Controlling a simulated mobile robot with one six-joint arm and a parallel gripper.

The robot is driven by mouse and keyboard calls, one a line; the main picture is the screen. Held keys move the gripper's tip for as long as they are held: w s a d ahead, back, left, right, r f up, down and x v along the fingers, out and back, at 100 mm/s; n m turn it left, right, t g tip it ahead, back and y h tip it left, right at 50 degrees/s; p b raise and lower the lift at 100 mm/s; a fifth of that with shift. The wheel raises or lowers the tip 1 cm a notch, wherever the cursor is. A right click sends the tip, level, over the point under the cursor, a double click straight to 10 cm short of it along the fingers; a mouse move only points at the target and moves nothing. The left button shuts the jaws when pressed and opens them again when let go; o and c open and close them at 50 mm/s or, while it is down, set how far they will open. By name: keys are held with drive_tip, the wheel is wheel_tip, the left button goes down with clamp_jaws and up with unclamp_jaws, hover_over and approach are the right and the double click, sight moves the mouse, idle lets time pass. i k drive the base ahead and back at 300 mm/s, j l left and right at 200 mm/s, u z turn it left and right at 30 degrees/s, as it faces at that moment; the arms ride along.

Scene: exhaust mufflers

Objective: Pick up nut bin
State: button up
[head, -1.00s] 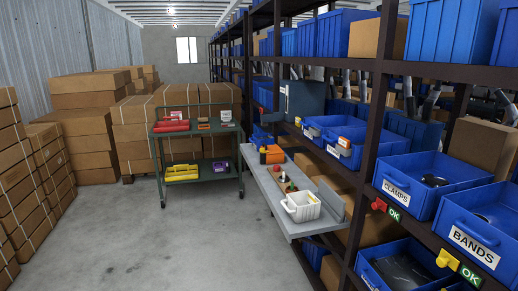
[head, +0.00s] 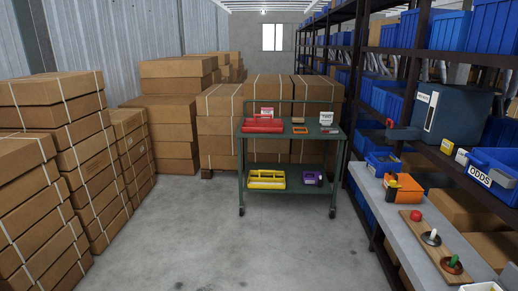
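No bin with a readable nut label shows, so I cannot tell which is the nut bin. A small blue bin (head: 383,163) sits at the far end of the grey bench (head: 430,254), beside an orange and dark object (head: 404,189). A yellow tray (head: 267,180) and a small purple container (head: 313,178) are on the lower shelf of the green cart (head: 291,165). A blue bin labelled ODDS (head: 491,172) is on the right rack. Only the rim of a white basket (head: 481,287) shows at the bottom edge. My gripper is not in view.
The cart's top holds a red toolbox (head: 262,125) and small items. A board (head: 432,240) with coloured pieces lies on the bench. Stacked cartons (head: 60,160) line the left and back. The concrete floor (head: 210,240) ahead is clear.

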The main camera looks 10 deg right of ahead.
sight(379, 163)
drive_tip(key=i+l+z, duration=0.15)
drive_tip(key=i, duration=0.75)
drive_tip(key=i+z, duration=0.15)
drive_tip(key=i, duration=0.8)
drive_tip(key=i+j+z, duration=0.15)
drive_tip(key=i, duration=0.75)
drive_tip(key=i+l+z, duration=0.1)
drive_tip(key=i+z, duration=0.55)
drive_tip(key=z, duration=0.25)
drive_tip(key=i+j+z, duration=0.15)
drive_tip(key=i+z, duration=0.3)
drive_tip(key=i+j+z, duration=0.2)
drive_tip(key=z, duration=0.25)
